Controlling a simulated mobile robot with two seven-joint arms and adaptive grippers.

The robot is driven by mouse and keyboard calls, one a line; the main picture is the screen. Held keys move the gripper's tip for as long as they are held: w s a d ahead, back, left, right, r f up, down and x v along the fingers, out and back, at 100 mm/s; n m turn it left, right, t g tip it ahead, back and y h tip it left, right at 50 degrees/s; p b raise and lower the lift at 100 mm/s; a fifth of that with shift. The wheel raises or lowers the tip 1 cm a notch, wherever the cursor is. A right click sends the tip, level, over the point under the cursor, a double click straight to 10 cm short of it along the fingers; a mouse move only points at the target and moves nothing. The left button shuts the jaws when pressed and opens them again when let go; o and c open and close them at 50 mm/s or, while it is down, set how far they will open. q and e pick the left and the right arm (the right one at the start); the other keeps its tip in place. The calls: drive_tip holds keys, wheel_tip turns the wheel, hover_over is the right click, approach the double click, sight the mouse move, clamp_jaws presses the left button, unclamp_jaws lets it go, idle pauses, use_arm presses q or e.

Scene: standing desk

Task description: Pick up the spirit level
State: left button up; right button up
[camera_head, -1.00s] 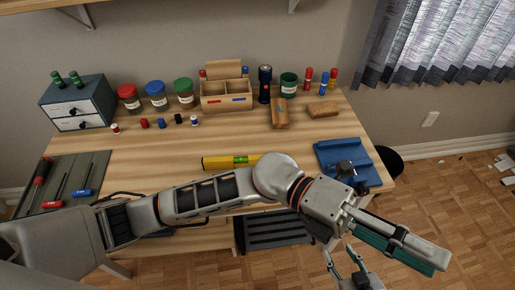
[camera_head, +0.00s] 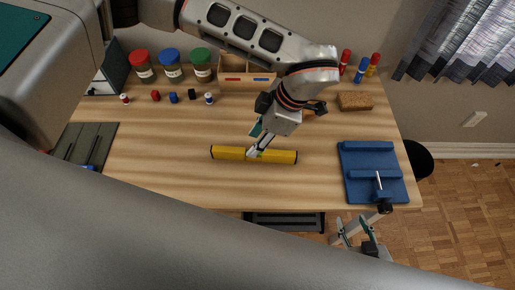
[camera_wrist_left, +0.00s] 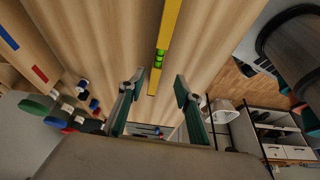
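The spirit level (camera_head: 225,153) is a yellow bar with dark ends. It lies flat on the wooden desk near its front edge, running left to right. My left gripper (camera_head: 255,152) is over its middle and hides the middle part. In the left wrist view the level (camera_wrist_left: 169,25) shows its green vial and runs toward the gap of my left gripper (camera_wrist_left: 158,86). The two fingers are spread apart, one on each side of its line, with nothing held. My right gripper (camera_head: 354,232) is low at the right, off the desk's front edge, open and empty.
A cork block (camera_head: 355,101), jars (camera_head: 171,66), small bottles (camera_head: 209,98) and a wooden box (camera_head: 232,74) stand along the back. A dark mat (camera_head: 100,140) is at the left. Desk around the level is clear.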

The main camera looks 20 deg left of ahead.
use_arm(q)
drive_tip(key=shift+x, duration=1)
drive_tip(key=f, duration=0.4)
drive_tip(key=shift+w+a+f, duration=0.15)
drive_tip(key=shift+w+a, duration=0.1)
drive_tip(key=shift+a, duration=0.1)
drive_tip(key=shift+a+f, duration=0.2)
drive_tip(key=shift+f, duration=0.25)
clamp_jaws()
